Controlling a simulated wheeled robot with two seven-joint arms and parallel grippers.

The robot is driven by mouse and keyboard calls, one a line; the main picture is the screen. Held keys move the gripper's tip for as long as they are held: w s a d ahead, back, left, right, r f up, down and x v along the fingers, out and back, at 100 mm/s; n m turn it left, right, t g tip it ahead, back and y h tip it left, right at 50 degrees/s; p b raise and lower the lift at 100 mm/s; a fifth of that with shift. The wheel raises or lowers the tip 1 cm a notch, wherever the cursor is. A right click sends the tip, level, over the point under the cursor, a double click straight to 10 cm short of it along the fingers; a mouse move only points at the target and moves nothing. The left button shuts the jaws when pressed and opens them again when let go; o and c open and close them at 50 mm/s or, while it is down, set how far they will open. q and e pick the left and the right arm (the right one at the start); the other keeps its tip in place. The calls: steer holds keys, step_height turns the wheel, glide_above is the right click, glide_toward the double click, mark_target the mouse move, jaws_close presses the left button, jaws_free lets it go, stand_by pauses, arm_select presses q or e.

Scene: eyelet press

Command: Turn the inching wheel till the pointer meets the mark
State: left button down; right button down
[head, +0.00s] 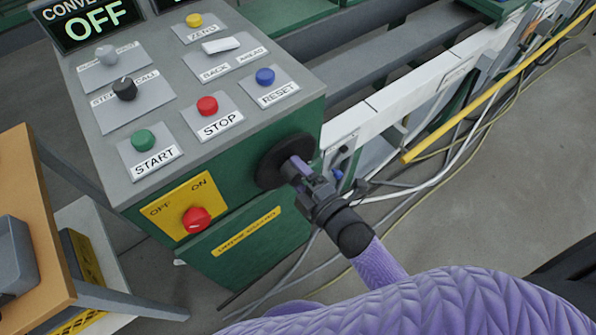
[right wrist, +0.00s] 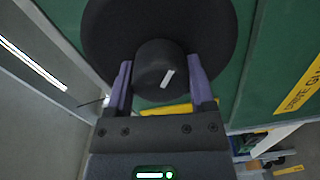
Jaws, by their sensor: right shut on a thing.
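The inching wheel is a black disc (head: 272,164) on the front of the green cabinet, near its right edge. In the right wrist view the disc (right wrist: 110,35) has a round black hub (right wrist: 152,57) with a short white line (right wrist: 167,78) on its lower right face, slightly tilted. I take the line to be the pointer. My right gripper (head: 297,171) is at the wheel, its two purple fingers shut on the hub from either side. I cannot make out a matching mark in either view. My left gripper is not in view.
The cabinet top holds a START button (head: 144,140), STOP button (head: 207,105), RESET button (head: 265,76) and other switches. A red knob (head: 197,219) sits on a yellow OFF/ON plate left of the wheel. A yellow rail (head: 480,100) and loose cables lie to the right.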

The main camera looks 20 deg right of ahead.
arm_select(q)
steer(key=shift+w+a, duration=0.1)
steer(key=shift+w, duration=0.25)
arm_select(e)
steer(key=shift+n, duration=0.3)
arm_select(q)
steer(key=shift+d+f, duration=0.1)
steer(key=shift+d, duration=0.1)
arm_select(e)
steer(key=shift+c, duration=1.8)
jaws_free()
steer(key=o, duration=0.4)
steer(key=shift+c, duration=0.2)
steer(key=shift+s+d, duration=0.1)
steer(key=shift+s, duration=0.1)
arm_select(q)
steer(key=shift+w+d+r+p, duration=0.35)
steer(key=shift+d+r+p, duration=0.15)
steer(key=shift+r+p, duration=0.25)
arm_select(e)
steer(key=v, duration=0.9)
steer(key=shift+s, duration=0.25)
